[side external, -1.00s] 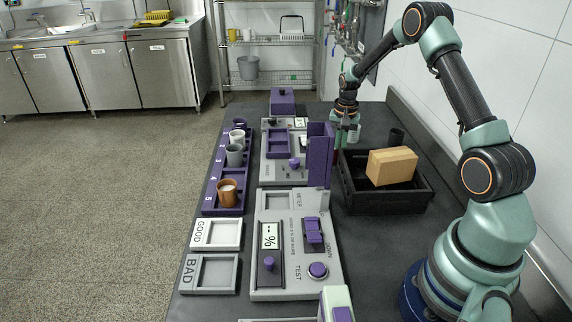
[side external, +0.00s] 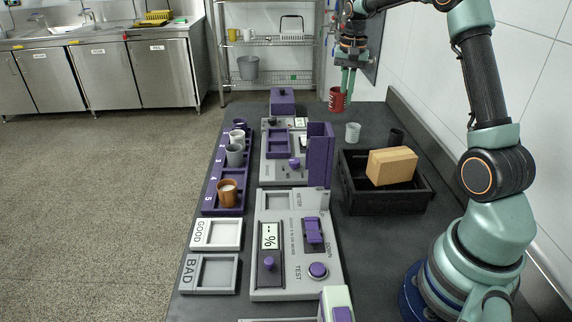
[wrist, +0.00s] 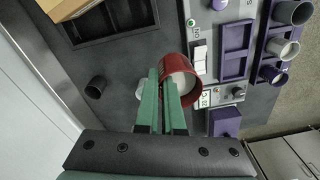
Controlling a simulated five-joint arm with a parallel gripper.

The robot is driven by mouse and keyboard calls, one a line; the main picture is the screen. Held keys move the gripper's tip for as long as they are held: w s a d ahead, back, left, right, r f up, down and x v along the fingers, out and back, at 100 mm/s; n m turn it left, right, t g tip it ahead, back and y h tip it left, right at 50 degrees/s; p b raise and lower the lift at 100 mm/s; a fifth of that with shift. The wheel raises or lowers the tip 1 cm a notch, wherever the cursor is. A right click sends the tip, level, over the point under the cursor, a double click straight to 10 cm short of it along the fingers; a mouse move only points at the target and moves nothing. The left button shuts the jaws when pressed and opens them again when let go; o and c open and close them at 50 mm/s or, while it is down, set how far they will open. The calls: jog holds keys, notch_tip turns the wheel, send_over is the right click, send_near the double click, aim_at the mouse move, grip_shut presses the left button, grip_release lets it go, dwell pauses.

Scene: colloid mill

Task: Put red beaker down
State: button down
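The red beaker (side external: 336,100) is held up above the far part of the dark bench, right of the purple machine. My gripper (side external: 347,92) points down with its green fingers shut on the beaker's wall. In the wrist view the red beaker (wrist: 188,80) shows pale contents inside, and the fingers of my gripper (wrist: 167,84) are at its left side. The beaker looks clear of the bench and roughly upright in the side view.
A light grey cup (side external: 352,133) and a dark cup (side external: 397,137) stand on the bench near the black crate (side external: 385,203), which holds a cardboard box (side external: 391,166). A purple rack (side external: 222,205) with several cups is at left. Bench between crate and machine is partly free.

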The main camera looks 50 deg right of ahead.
notch_tip(320, 180, up, 2)
jog(key=shift+w+r, duration=0.1)
jog(key=w+a, duration=0.5)
jog(key=a, duration=0.4)
jog(key=w+a, duration=0.4)
jog(key=a, duration=0.5)
jog(key=w+a, duration=0.5)
jog(key=a, duration=0.5)
jog(key=f, duration=1.9)
jog(key=shift+d, duration=0.2)
jog(key=shift+f, duration=0.15)
jog(key=c, duration=1)
grip_release()
jog(key=shift+c, duration=0.2)
